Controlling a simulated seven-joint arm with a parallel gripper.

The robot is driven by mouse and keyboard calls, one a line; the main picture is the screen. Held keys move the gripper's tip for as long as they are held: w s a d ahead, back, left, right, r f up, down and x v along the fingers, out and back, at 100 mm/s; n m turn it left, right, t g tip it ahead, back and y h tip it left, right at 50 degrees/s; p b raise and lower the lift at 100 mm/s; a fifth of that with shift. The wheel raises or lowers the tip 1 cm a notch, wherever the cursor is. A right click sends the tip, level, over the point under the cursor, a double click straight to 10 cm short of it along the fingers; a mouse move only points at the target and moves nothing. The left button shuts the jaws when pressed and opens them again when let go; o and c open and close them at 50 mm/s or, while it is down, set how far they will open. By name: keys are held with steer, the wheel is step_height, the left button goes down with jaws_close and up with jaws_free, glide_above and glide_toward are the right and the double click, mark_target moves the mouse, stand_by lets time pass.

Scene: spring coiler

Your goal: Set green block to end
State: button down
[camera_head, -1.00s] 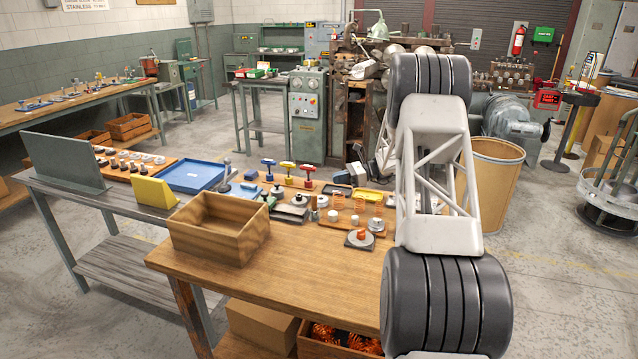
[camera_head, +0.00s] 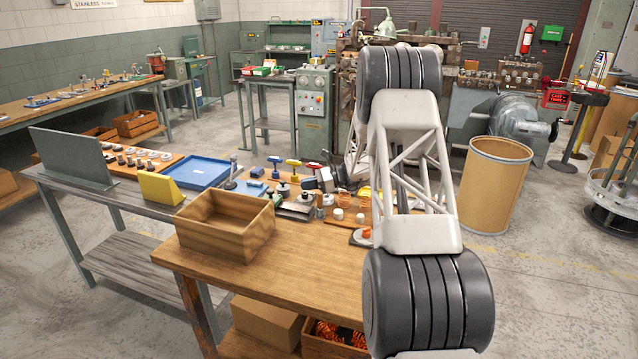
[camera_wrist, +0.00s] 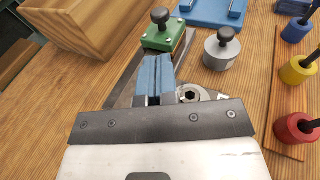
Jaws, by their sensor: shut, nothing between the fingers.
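The green block (camera_wrist: 158,37) has a black knob on top. In the wrist view it sits on a flat grey metal bar (camera_wrist: 181,59), at the bar's far end in the picture. My gripper (camera_wrist: 155,62) has its blue fingers together and empty. They point at the green block from the near side, over the bar; whether they touch it I cannot tell. A round metal part (camera_wrist: 190,94) shows partly behind the gripper's body.
A wooden box (camera_wrist: 95,25) stands left of the block. A grey knobbed weight (camera_wrist: 221,52) and a blue fixture (camera_wrist: 213,10) are close by. Blue, yellow and red handled tools (camera_wrist: 297,128) line the right. The front of the wooden bench (camera_head: 290,270) is clear.

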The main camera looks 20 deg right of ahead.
steer(key=x, duration=0.9)
steer(key=shift+a+f, duration=0.1)
steer(key=shift+w+a, duration=0.1)
steer(key=shift+w+a, duration=0.4)
steer(key=shift+a, duration=0.2)
steer(key=shift+w+a, duration=0.4)
steer(key=shift+a, duration=0.15)
steer(key=v, duration=2.5)
steer(key=shift+d, duration=0.3)
